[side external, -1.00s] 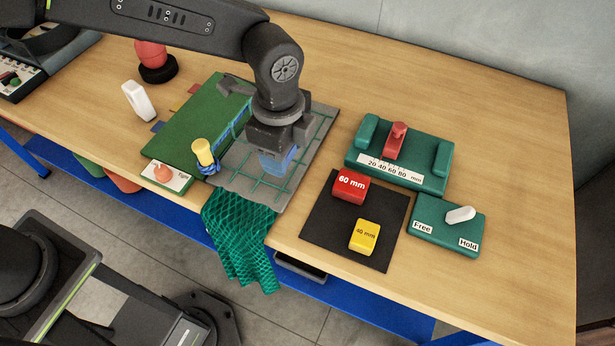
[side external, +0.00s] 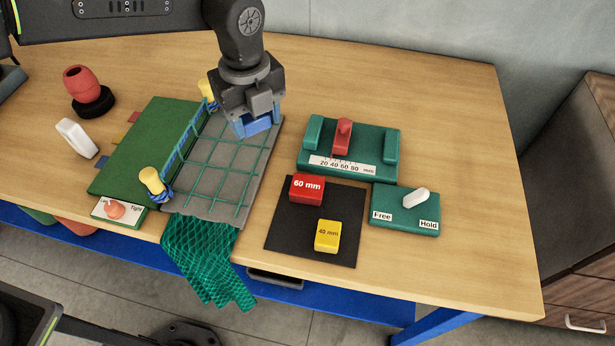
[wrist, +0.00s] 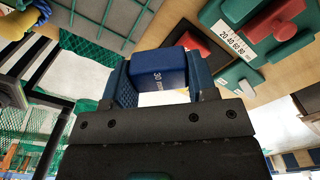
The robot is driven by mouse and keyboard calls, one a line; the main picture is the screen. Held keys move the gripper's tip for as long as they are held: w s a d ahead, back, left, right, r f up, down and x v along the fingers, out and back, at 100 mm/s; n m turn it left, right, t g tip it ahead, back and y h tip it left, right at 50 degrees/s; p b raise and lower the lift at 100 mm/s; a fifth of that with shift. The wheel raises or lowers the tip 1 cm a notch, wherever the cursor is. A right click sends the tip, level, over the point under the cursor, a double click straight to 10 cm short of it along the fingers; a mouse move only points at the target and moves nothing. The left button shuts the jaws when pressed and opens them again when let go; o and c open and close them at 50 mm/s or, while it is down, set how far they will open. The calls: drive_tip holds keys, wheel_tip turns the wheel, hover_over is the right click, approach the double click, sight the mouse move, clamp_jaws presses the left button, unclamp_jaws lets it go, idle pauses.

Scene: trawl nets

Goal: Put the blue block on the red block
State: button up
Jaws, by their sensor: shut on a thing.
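My gripper (side external: 257,124) is shut on the blue block (wrist: 160,72), held between its two blue fingers. In the side view only a little of this blue shows under my gripper, over the back right part of the grey net board. The red block (side external: 307,188), marked 60 mm, sits at the back left of the black mat (side external: 285,235), to the right of and nearer the camera than my gripper. Its top is bare. In the wrist view the red block (wrist: 195,42) shows beyond the blue block.
A yellow block (side external: 327,236) sits on the mat in front of the red block. A green gauge (side external: 348,150) with a red slider stands behind the mat. A green Free/Hold switch box (side external: 404,212) is at its right. Green netting (side external: 205,262) hangs over the front edge.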

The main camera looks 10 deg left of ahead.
hover_over(308, 186)
wheel_tip(308, 186, down, 6)
drive_tip(key=shift+r, duration=0.1)
drive_tip(key=shift+f, duration=2.05)
drive_tip(key=shift+f, duration=0.1)
drive_tip(key=o, duration=0.9)
wheel_tip(308, 186, up, 12)
drive_tip(key=shift+r, duration=0.15)
